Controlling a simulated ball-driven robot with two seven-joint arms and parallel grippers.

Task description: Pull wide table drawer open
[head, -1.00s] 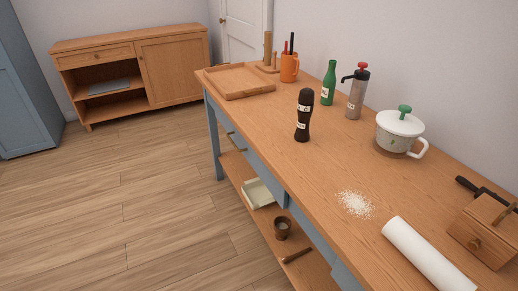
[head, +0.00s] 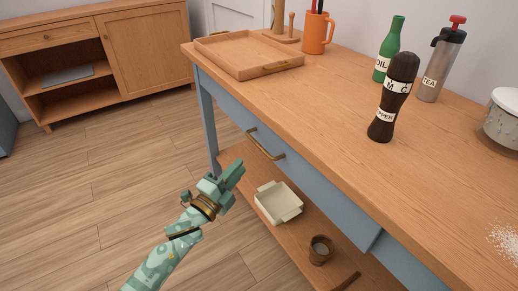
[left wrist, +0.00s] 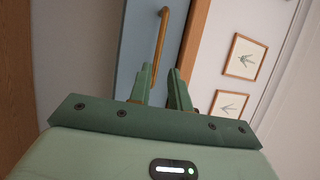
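The wide table drawer (head: 300,165) has a blue front under the wooden tabletop and looks closed. Its curved brass handle (head: 263,148) sits on that front. In the left wrist view the handle (left wrist: 161,45) stands ahead of the fingers, on the blue front (left wrist: 135,45). My left gripper (head: 236,170) is in front of the drawer, to the left of and a little below the handle in the head view, and apart from it. In the left wrist view its two fingers (left wrist: 162,88) stand apart with nothing between them. My right gripper is not in view.
A wooden tray (head: 250,72), pepper mill (head: 384,120), green oil bottle (head: 387,62) and tea flask (head: 433,82) stand on the tabletop. Below, a cream dish (head: 270,208) and brown cup (head: 320,252) stand on the lower shelf. Floor to the left is clear.

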